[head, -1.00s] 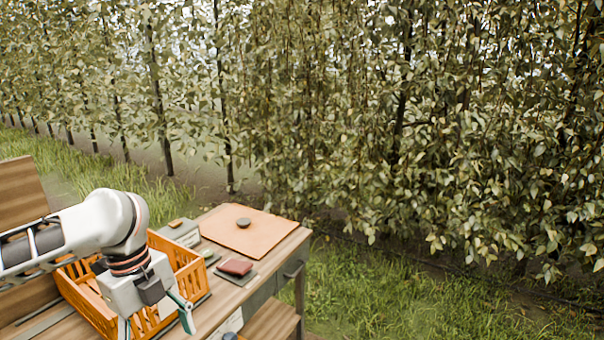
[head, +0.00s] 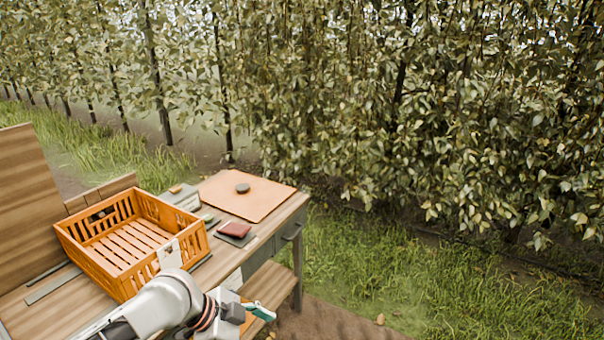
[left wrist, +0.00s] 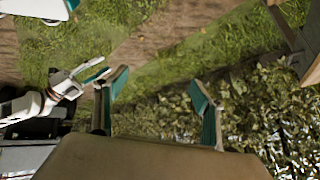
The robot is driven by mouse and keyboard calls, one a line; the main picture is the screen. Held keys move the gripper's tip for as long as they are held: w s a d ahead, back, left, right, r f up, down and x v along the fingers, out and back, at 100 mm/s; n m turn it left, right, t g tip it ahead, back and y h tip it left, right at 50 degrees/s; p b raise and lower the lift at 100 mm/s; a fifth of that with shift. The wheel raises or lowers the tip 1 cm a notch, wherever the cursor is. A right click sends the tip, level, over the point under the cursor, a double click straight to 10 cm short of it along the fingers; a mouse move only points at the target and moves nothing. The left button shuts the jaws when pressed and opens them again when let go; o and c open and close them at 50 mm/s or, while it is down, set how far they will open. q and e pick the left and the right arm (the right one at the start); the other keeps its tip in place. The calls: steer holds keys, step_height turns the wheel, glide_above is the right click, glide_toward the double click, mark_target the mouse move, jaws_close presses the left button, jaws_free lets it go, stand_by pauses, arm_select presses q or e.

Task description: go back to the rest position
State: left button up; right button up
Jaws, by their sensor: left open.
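My left gripper (head: 258,312) is at the bottom of the head view, out past the front edge of the wooden table (head: 62,308) and to the right of the orange crate (head: 88,262). In the left wrist view my left gripper (left wrist: 160,88) has its two green fingers wide apart, with nothing between them but grass and foliage behind. My right gripper (left wrist: 92,76) shows small at the left of that view; its jaw state is unclear. It is not in the head view.
The crate looks empty, its near corner partly behind my left arm. An orange board (head: 250,200) with a dark round piece (head: 242,188) and a red item (head: 235,229) lie on the table. A leafy tree row (head: 450,120) stands behind; grass (head: 400,275) is open at right.

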arm_select(q)
step_height(320, 180, down, 6)
steer(key=d+n+t, duration=0.2)
steer(key=n+t, duration=0.1)
steer(key=n, duration=0.2)
steer(key=s+a+f+n+t+y, duration=0.4)
steer(key=s+a+f+n, duration=0.4)
steer(key=s+a+f, duration=0.6)
steer(key=s+a+y, duration=0.1)
steer(key=a, duration=0.1)
steer(key=shift+s+a+f+t, duration=0.2)
steer(key=shift+a+t, duration=0.1)
steer(key=shift+t, duration=0.1)
